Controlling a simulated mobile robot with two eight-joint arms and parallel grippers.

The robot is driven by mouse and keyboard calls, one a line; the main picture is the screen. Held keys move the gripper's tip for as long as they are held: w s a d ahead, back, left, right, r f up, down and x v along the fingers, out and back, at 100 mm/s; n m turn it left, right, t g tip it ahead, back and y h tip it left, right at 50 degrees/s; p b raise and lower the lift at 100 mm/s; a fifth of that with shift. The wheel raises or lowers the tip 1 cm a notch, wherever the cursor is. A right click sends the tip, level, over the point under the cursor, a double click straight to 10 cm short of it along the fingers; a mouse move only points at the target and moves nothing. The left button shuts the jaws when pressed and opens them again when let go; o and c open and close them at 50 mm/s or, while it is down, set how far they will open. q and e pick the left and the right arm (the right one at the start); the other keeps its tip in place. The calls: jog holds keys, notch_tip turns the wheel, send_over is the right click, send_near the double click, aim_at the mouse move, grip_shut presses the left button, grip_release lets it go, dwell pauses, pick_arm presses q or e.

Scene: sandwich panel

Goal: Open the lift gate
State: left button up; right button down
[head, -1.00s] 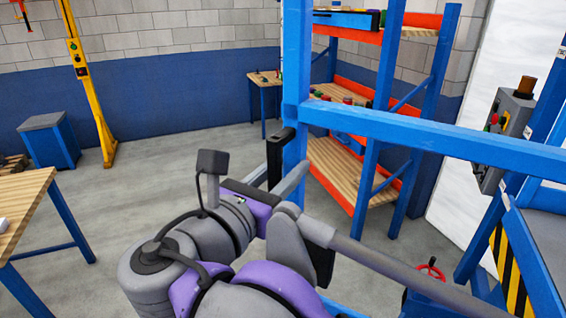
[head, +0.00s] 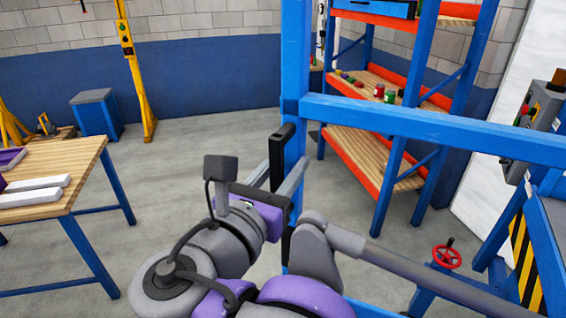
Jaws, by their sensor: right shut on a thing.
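The lift gate (head: 430,126) is a blue frame with an upright post and a long top rail running to the right. A dark upright handle (head: 283,152) is on the left side of its post. My right gripper (head: 289,182) is shut on this handle, with its grey fingers at the handle's lower part. The purple and grey wrist hides part of the post's lower end. My left gripper is not in view.
A wooden-top table (head: 85,165) with white bars stands at left. An orange and blue shelf (head: 375,150) stands behind the gate. A control box (head: 540,115) and red handwheel (head: 446,257) are at right. Floor between table and gate is clear.

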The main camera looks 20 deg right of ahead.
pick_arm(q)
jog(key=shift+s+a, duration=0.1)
pick_arm(e)
jog(key=shift+s, duration=0.1)
jog(key=c, duration=0.8)
grip_release()
jog(key=shift+s+a, duration=0.35)
jog(key=shift+a, duration=0.15)
jog(key=b+v, duration=0.1)
jog(key=v, duration=0.7)
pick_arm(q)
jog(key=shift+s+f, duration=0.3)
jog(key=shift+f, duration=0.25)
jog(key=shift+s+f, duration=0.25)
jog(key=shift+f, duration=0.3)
pick_arm(e)
jog(key=shift+v, duration=0.9)
